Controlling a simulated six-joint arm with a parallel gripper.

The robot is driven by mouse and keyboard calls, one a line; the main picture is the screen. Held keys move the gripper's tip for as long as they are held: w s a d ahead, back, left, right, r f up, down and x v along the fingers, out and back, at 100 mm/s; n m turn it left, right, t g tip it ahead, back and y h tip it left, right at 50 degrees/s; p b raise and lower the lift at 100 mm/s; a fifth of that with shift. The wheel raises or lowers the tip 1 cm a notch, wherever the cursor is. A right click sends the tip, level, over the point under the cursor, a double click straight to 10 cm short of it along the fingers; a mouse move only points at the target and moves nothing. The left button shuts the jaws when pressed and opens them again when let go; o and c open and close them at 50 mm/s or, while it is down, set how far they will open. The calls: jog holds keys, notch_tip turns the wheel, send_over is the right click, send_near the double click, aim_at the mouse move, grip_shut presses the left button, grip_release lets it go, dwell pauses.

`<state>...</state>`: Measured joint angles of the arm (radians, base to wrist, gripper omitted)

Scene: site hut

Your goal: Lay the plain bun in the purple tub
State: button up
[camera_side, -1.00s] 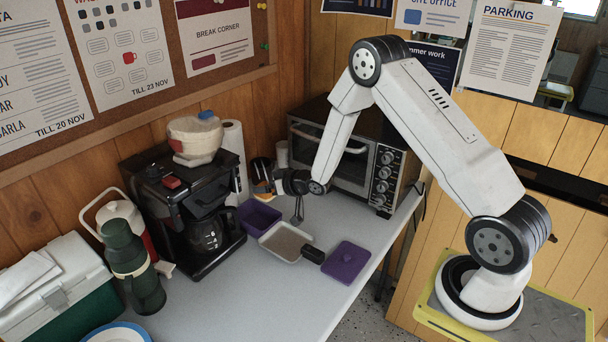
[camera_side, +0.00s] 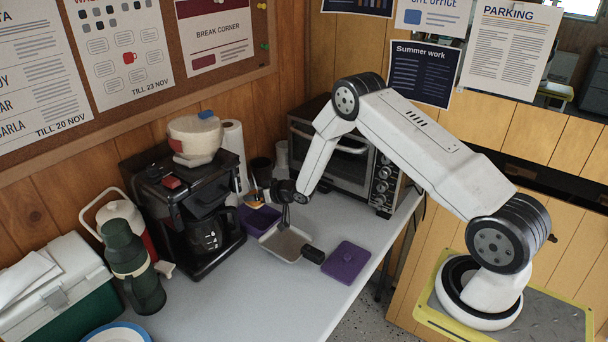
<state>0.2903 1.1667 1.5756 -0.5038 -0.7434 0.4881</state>
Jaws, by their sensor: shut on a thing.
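My gripper (camera_side: 262,197) is shut on the plain bun (camera_side: 255,205), a small tan-brown piece seen at its fingertips. My gripper holds the bun low above the purple tub (camera_side: 257,222), near its back left part. The tub is open and stands on the counter between the coffee maker and a pale tray. I cannot tell whether the bun touches the tub. A purple lid with a knob (camera_side: 346,259) lies apart on the counter to the right.
The pale shallow pan with a dark handle (camera_side: 285,243) sits right beside the tub. The black coffee maker (camera_side: 173,215) stands close on the left. A toaster oven (camera_side: 345,160) and a paper roll (camera_side: 233,155) stand behind. The front of the counter (camera_side: 245,305) is clear.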

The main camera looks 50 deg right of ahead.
aim_at(258, 203)
jog(key=shift+w+f, duration=0.2)
jog(key=shift+f, duration=1.5)
jog(key=shift+s+f, duration=0.1)
jog(key=shift+f, duration=0.55)
jog(key=o, duration=1)
jog(key=shift+f, duration=0.1)
jog(key=shift+r, duration=0.75)
jog(key=shift+v, duration=5.95)
